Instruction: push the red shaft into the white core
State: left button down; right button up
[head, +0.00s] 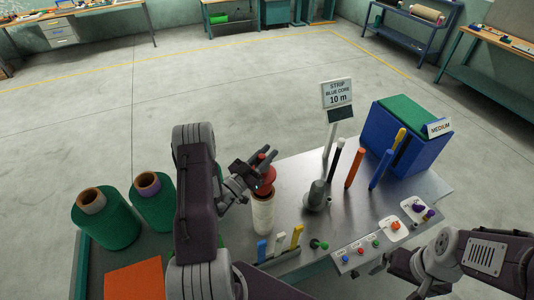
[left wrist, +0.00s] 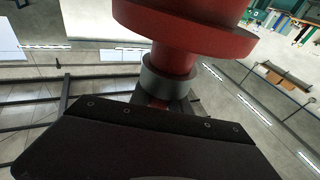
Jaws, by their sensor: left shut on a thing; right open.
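The white core (head: 263,214) stands upright on the metal bench in the head view. The red shaft (head: 264,184) is directly above it, its wide flange at the core's top end. I cannot tell whether its lower end is inside the core. My left gripper (head: 262,164) is shut on the red shaft near its top. In the left wrist view the red shaft (left wrist: 190,28) fills the upper middle, with a grey collar below the flange; the core is not seen there. My right gripper (head: 388,266) is low at the right, open and empty, partly cut by the arm.
Green rolls (head: 107,222) stand at the left, beside an orange sheet (head: 135,280). A grey holder (head: 317,197) is right of the core. Coloured pens, a sign (head: 337,94), a blue box (head: 405,140) and a button panel (head: 362,253) lie further right. Small coloured clips (head: 279,244) stand in front.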

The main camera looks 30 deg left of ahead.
aim_at(267, 173)
pick_arm(q)
jog(key=shift+f, duration=0.85)
dwell(1.1)
jog(key=shift+f+b, duration=1.15)
jog(key=shift+f, duration=0.05)
jog(key=shift+f, duration=0.35)
jog(key=shift+f+b, duration=2.05)
jog(key=shift+f, duration=0.4)
dwell(0.5)
jog(key=c, duration=1.1)
grip_release()
jog(key=shift+c, duration=0.2)
jog(key=shift+f, duration=0.1)
